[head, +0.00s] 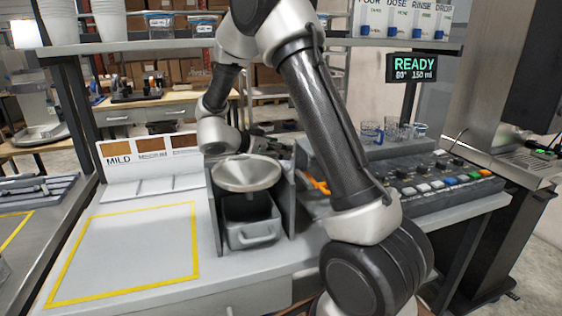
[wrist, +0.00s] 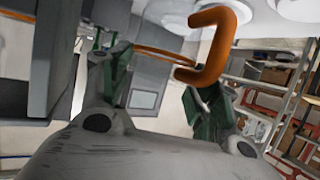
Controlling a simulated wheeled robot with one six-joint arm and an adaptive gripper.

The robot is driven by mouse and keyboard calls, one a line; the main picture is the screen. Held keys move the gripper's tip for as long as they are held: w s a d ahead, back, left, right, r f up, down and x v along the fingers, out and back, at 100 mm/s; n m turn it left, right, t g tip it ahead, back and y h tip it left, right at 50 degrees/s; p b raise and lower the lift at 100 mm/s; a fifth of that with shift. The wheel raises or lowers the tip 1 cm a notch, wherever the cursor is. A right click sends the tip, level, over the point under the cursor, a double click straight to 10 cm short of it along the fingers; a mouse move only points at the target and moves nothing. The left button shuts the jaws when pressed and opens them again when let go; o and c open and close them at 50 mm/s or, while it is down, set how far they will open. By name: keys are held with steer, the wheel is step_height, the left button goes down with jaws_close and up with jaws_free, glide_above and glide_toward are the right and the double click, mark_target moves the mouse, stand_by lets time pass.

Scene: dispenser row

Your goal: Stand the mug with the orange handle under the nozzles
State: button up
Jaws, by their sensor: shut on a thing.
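The mug's body is hard to make out and may be clear. My gripper (wrist: 160,88) is shut on the mug, with a green-padded finger on each side. I cannot clearly identify the nozzles; pale round shapes hang at the top of the wrist view.
A metal funnel (head: 247,172) stands over a grey bin (head: 252,222) left of my forearm. A button panel (head: 440,180) lies at right, with several glasses (head: 392,131) behind it. A READY display (head: 414,68) hangs above. The yellow-outlined area (head: 130,250) is clear.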

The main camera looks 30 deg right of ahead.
steer(key=shift+f, duration=1.75)
steer(key=shift+f, duration=0.15)
steer(key=o, duration=1)
steer(key=shift+a, duration=0.1)
